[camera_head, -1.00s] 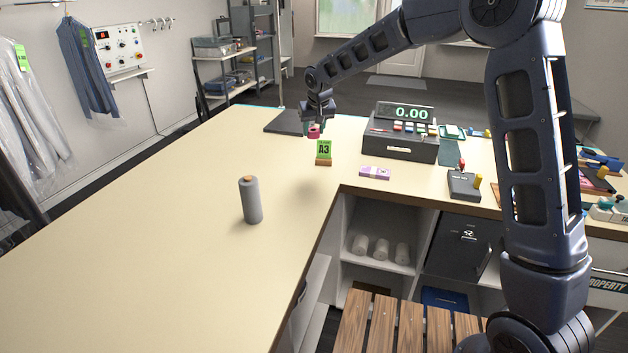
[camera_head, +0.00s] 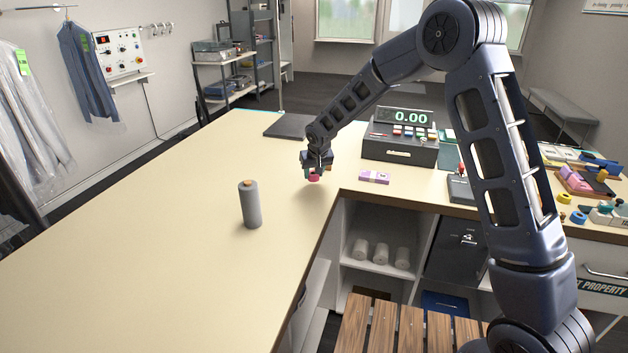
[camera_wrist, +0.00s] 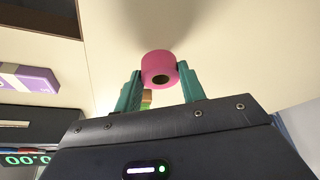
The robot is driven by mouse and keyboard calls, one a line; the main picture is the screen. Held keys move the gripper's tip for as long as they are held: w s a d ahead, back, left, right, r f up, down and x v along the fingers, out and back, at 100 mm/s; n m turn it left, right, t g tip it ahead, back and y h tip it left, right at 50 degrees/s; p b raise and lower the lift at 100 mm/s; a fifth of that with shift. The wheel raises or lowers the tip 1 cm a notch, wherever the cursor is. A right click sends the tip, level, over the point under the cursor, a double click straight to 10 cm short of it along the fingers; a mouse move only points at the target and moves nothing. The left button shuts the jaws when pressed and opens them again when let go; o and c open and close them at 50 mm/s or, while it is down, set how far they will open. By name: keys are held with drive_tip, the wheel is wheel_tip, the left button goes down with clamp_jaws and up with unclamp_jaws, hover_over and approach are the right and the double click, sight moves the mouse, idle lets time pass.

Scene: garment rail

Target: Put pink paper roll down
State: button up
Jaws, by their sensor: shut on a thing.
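The pink paper roll (camera_wrist: 159,66) is small and ring-like, with a dark hole in its middle. My gripper (camera_wrist: 160,76) has its teal fingers shut on it from both sides in the wrist view. In the head view my gripper (camera_head: 313,175) is over the cream counter (camera_head: 180,190), near its inner corner, with the pink roll (camera_head: 314,178) at its tips. The roll looks close to the counter top; I cannot tell whether it touches.
A grey cylinder (camera_head: 250,205) stands upright on the counter to the left. A purple bundle (camera_head: 375,177) lies to the right, before the cash register (camera_head: 400,140). A dark flat pad (camera_head: 288,126) lies behind. The left counter is clear.

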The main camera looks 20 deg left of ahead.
sight(315, 175)
drive_tip(key=shift+f, duration=1.55)
drive_tip(key=shift+f, duration=0.15)
drive_tip(key=o, duration=1)
drive_tip(key=shift+c, duration=0.2)
drive_tip(key=v, duration=1.2)
